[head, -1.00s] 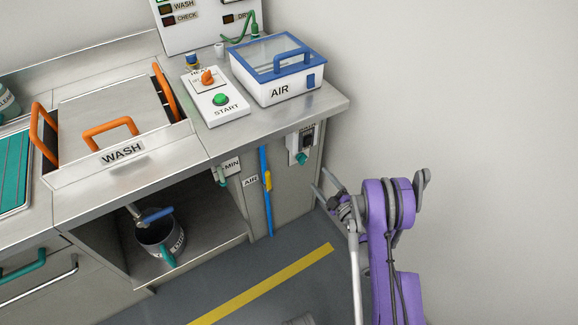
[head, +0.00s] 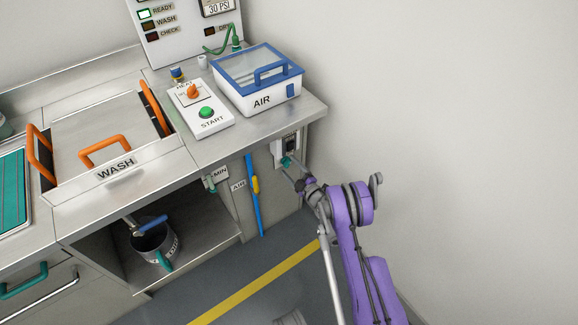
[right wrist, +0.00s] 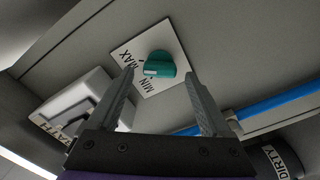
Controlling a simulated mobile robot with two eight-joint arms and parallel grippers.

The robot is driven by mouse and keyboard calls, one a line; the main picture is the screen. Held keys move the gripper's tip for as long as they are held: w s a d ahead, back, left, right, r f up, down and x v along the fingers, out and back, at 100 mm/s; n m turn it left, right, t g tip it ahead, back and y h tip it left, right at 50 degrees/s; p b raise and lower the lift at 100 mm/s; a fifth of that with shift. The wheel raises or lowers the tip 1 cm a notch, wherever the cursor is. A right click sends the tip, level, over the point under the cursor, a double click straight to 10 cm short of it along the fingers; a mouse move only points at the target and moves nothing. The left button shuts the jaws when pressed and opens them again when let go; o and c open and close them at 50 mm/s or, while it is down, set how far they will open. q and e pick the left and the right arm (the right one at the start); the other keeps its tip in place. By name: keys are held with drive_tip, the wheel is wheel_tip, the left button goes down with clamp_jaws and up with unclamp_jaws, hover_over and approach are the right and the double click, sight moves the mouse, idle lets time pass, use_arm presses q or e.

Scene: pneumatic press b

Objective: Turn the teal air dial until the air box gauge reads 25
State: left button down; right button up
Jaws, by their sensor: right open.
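The teal air dial (head: 287,161) is on the front of the bench's right end, under the AIR box (head: 257,83). In the right wrist view the dial (right wrist: 160,65) sits on a white plate with MIN and MAX lettering. Its pale mark faces left, towards the lettering. My right gripper (head: 302,183) is close in front of the dial, partly hidden by its own wrist. Its two fingers (right wrist: 163,97) are apart and empty, with the dial showing beyond and between them. A panel display (head: 218,8) reads 30 PSI. My left gripper is out of view.
A white box (right wrist: 75,105) juts out beside the dial in the wrist view. A blue pipe (head: 254,200) with a yellow valve runs down to the left of the dial. A bucket (head: 153,243) stands in the open shelf. The floor right of the yellow line is partly clear.

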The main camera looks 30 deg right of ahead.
drive_tip(key=shift+w, duration=0.55)
clamp_jaws()
drive_tip(key=shift+f+n+b, duration=0.2)
drive_tip(key=shift+n+b, duration=0.5)
drive_tip(key=shift+b, duration=0.25)
drive_tip(key=shift+a+r+n, duration=0.1)
drive_tip(key=shift+r+n, duration=0.05)
drive_tip(key=shift+n, duration=0.25)
unclamp_jaws()
